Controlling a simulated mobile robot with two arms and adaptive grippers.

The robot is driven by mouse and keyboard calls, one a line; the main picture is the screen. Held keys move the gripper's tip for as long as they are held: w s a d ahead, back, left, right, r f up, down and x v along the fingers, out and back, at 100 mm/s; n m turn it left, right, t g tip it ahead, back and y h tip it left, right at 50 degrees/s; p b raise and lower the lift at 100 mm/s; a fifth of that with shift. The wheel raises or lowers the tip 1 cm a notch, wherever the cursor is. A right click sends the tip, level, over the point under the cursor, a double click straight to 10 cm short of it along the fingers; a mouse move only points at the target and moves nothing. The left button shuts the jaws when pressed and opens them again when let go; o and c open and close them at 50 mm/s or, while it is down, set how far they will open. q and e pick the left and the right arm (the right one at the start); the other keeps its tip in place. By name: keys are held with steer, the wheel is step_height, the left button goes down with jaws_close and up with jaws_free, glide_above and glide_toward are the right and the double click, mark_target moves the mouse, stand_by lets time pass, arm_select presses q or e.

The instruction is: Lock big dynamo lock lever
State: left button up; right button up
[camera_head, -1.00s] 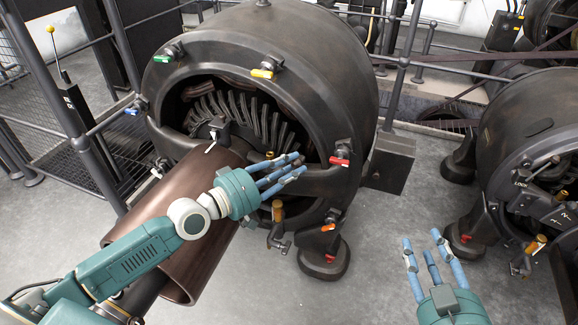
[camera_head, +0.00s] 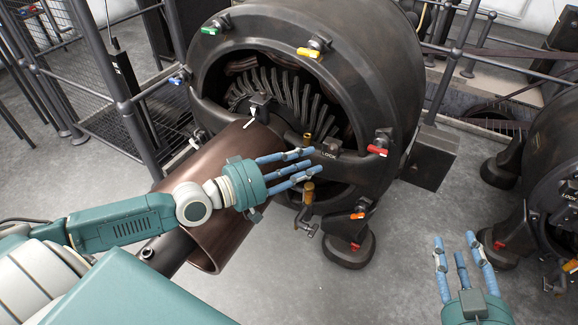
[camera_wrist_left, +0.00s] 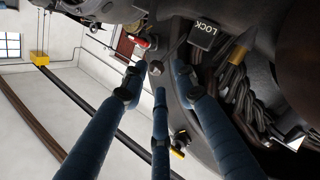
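The big dynamo (camera_head: 370,60) is a dark round housing with a toothed rotor inside. On its front crossbar is a small box marked LOCK (camera_head: 328,152), with an upright brass-coloured handle (camera_head: 307,138) beside it. The LOCK box (camera_wrist_left: 206,32) and a brass handle (camera_wrist_left: 240,46) also show in the left wrist view. My left gripper (camera_head: 312,164) is open, its fingers pointing right just in front of the crossbar, below the upper handle and left of LOCK. Its fingers (camera_wrist_left: 160,80) are spread and empty in the wrist view. My right gripper (camera_head: 458,245) is open over the floor.
A second brass handle (camera_head: 308,192) sits below my left fingers. Green (camera_head: 209,30), yellow (camera_head: 308,52), red (camera_head: 377,151) and orange (camera_head: 357,216) levers ring the housing. A brown cylinder (camera_head: 225,230) lies under my left arm. A second dynamo (camera_head: 555,150) stands right.

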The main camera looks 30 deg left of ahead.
arm_select(q)
steer(key=shift+v, duration=2.4)
